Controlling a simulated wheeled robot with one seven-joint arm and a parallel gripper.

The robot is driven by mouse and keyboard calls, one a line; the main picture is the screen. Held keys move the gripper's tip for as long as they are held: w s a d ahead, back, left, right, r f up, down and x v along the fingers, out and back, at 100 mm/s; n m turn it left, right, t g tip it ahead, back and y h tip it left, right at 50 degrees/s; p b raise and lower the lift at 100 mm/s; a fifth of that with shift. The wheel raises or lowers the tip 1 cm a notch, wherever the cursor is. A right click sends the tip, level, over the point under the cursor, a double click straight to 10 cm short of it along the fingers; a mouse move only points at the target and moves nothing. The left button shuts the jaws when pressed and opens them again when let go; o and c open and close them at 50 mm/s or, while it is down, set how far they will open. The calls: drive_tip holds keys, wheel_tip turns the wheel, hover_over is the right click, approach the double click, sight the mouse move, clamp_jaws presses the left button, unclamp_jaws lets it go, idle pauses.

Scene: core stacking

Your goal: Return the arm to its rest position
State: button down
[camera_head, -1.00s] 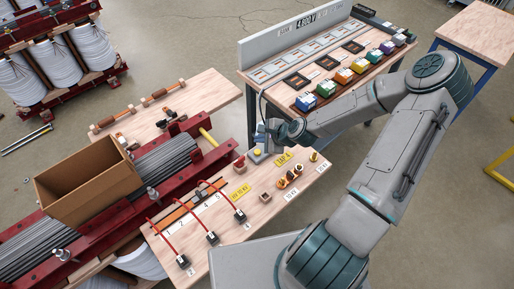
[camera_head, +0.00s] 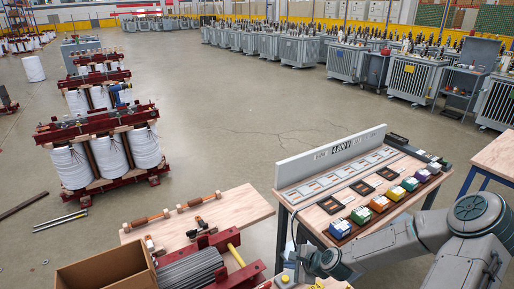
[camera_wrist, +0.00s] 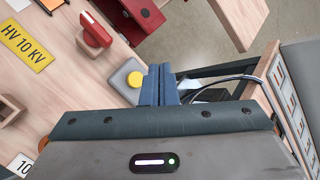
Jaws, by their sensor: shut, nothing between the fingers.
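My gripper (camera_wrist: 161,84) is shut and empty in the wrist view, its two blue-grey fingers together. In the head view, my gripper (camera_head: 298,262) hangs low near the bottom edge, in front of the workbench with coloured blocks. In the wrist view, a grey box with a yellow button (camera_wrist: 134,79) lies just left of the fingertips; I cannot tell whether they touch it. My arm (camera_head: 400,240) reaches in from the right, bent at the elbow.
The workbench (camera_head: 299,193) with a 4,800 V sign and coloured blocks (camera_head: 379,204) stands behind my arm. A cardboard box (camera_head: 105,272) and red-clamped core (camera_head: 190,270) are at lower left. The wrist view shows a yellow HV 10 KV label (camera_wrist: 24,43). Open floor (camera_head: 240,120) lies beyond.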

drive_tip(key=s+r+n+g+h, duration=0.1)
drive_tip(key=s+r+n+h, duration=0.2)
drive_tip(key=s+r+n, duration=0.6)
drive_tip(key=s+d+r+n+g+h, duration=0.1)
drive_tip(key=s+r+n+g+h, duration=0.1)
drive_tip(key=s+r+n, duration=0.7)
drive_tip(key=s+r+h, duration=0.1)
drive_tip(key=s+r, duration=0.4)
drive_tip(key=r, duration=0.5)
drive_tip(key=shift+s+r+n+g, duration=0.25)
drive_tip(key=shift+r+n+g, duration=0.05)
drive_tip(key=shift+r+n, duration=0.1)
